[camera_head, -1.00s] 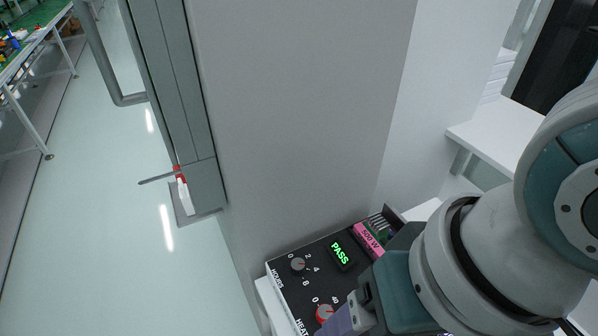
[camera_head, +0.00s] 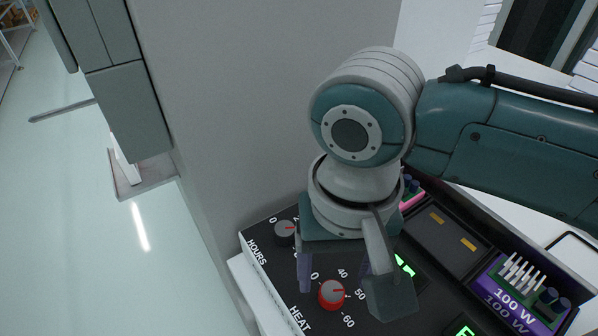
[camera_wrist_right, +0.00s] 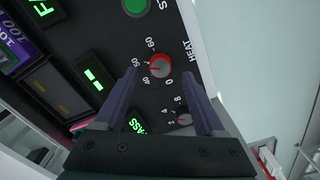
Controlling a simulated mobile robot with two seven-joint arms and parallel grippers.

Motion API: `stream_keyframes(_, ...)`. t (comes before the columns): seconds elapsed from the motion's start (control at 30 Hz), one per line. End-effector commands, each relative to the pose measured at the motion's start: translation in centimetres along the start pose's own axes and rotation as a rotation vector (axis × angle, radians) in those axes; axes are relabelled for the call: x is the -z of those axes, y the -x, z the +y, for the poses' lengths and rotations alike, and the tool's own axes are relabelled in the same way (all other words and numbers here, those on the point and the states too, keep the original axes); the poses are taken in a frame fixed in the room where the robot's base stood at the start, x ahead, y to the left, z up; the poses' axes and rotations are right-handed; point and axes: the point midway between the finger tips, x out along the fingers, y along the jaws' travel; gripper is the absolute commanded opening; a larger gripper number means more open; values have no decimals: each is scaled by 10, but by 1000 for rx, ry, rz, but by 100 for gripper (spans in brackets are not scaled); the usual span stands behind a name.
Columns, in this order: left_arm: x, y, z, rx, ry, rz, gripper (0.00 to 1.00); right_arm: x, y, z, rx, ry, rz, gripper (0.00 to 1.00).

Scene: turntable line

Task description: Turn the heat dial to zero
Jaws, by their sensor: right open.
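The heat dial (camera_head: 331,294) is a red knob on the black control panel (camera_head: 283,262), marked 0, 40, 50 and 60. Its pointer faces right in the head view, roughly between 40 and 50; I cannot read it exactly. My right gripper (camera_head: 338,284) is open and points down over the panel, one purple finger left of the dial and the other mostly hidden by the wrist bracket. In the right wrist view, the dial (camera_wrist_right: 160,66) lies between the open fingertips (camera_wrist_right: 161,74); contact is not clear. My left gripper is out of view.
A grey hours dial (camera_head: 285,231) sits behind the heat dial. A green button (camera_wrist_right: 137,6) is beyond it in the wrist view. A purple 100 W module (camera_head: 515,287) stands at the right. A grey wall (camera_head: 260,100) rises behind the panel.

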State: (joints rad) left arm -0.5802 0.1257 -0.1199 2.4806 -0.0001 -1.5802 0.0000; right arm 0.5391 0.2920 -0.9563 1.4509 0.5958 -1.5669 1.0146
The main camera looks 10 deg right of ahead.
Motion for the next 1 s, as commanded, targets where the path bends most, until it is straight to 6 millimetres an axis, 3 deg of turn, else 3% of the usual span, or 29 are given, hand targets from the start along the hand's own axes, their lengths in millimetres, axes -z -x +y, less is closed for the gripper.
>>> stream_keyframes(0.03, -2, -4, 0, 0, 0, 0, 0, -1, -11, 0, -2, 0, -1, 72)
stream_keyframes(0.2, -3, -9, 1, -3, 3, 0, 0, 0, -29, 0, 0, 1, 0, 72)
stream_keyframes(0.53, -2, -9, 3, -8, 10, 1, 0, 0, -33, 0, 1, 2, 1, 72)
stream_keyframes(1.0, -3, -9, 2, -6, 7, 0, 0, 0, -32, 0, 1, 2, 1, 20)
